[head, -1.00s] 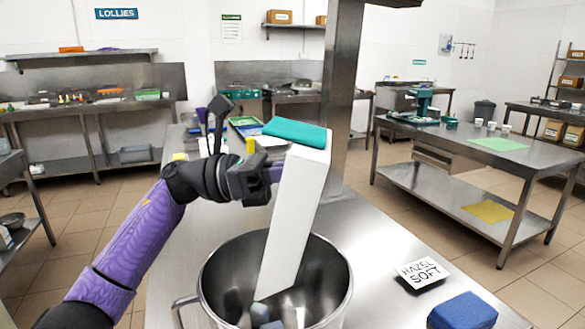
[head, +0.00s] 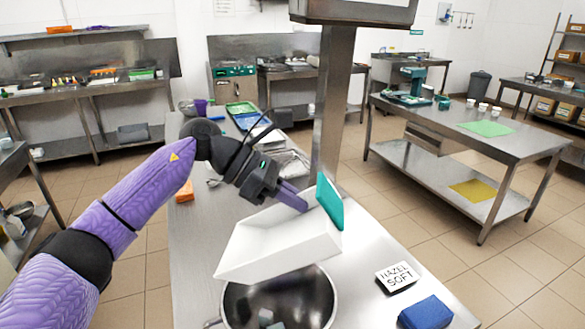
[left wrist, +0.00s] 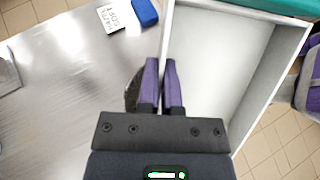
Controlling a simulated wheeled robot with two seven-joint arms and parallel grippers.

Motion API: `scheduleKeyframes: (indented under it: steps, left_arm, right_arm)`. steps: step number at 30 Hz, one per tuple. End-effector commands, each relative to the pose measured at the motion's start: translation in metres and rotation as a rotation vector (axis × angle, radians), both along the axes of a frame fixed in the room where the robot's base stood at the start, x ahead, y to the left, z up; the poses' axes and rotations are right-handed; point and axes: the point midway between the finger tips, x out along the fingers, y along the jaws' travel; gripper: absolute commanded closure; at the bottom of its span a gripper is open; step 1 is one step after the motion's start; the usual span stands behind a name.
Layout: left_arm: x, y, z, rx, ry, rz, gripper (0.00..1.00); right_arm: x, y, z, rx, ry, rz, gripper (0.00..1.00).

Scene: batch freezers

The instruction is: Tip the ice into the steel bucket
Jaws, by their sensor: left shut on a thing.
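My left gripper (head: 298,203) is shut on the wall of a white tub (head: 275,250) with a teal end (head: 330,203). The tub is tilted above the steel bucket (head: 228,302), its open side showing, and its visible inside looks bare. The bucket stands on the steel bench, its far rim partly hidden by the tub. A few pale ice cubes (head: 266,316) lie in the bucket. In the left wrist view the gripper's fingers (left wrist: 160,70) close on the tub's long wall, and the tub's inside (left wrist: 215,60) looks empty. My right gripper is out of view.
A card reading HAZEL SOFT (head: 396,277) and a blue block (head: 426,312) lie on the bench right of the bucket. A steel post (head: 332,110) rises behind the tub. Trays (head: 250,120) stand at the bench's far end.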

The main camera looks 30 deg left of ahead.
Motion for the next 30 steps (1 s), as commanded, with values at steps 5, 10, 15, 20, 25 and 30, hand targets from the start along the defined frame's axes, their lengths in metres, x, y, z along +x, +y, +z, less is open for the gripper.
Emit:
scheduleKeyframes:
  steps: [5,10,15,20,25,30]
  left_arm:
    - [0.000,-0.001,0.030,0.183,0.063,-0.004,1.00]
    - [0.000,-0.001,0.046,0.377,0.130,-0.004,1.00]
    - [0.000,-0.001,0.051,0.542,0.189,-0.003,1.00]
    - [0.000,0.000,0.044,0.568,0.200,0.000,1.00]
    - [0.000,0.000,0.044,0.565,0.199,-0.001,1.00]
    - [0.000,0.000,0.044,0.564,0.199,-0.001,1.00]
  right_arm:
    - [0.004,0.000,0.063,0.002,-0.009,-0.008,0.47]
    - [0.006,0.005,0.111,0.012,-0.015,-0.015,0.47]
    - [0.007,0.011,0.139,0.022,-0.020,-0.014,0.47]
    - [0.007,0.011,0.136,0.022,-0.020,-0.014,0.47]
    - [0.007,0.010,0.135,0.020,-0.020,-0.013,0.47]
    - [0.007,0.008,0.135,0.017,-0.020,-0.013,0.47]
